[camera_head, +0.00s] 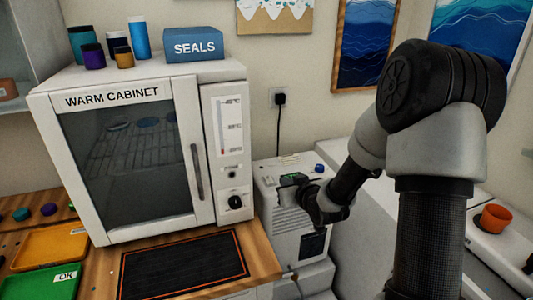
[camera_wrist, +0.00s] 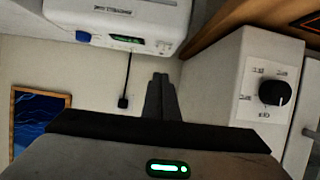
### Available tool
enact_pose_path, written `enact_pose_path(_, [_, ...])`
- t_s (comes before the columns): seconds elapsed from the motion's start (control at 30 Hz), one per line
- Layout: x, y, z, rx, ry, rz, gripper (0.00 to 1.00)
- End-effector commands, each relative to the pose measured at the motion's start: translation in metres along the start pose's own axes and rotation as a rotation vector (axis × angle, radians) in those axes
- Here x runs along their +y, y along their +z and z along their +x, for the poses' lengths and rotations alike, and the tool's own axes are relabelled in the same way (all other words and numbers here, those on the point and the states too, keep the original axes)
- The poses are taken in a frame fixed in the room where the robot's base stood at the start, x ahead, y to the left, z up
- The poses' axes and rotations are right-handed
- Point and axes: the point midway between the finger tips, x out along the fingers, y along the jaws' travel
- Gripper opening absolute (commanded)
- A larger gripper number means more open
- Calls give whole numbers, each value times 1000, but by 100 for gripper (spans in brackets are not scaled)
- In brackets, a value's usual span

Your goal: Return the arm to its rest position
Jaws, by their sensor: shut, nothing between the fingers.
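My arm reaches down from the right of the head view. My gripper (camera_head: 303,197) is at its end, in front of the small white machine (camera_head: 283,222) to the right of the warm cabinet. In the wrist view my gripper's dark fingers (camera_wrist: 160,96) are together, with nothing between them. The fingertips are hard to make out in the head view.
The warm cabinet (camera_head: 128,165) stands on the wooden bench with its door shut; its dial (camera_wrist: 274,92) shows close on the right of the wrist view. A black mat (camera_head: 183,265) lies in front. An orange cup (camera_head: 495,218) stands at far right.

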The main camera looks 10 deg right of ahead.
Motion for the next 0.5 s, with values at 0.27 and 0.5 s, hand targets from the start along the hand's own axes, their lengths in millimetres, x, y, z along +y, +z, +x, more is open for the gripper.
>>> enact_pose_path(0.27, [0, -48, -92, -235, 122, -83, 0])
enact_pose_path(0.5, [-20, -56, -220, -440, 203, -16, 0])
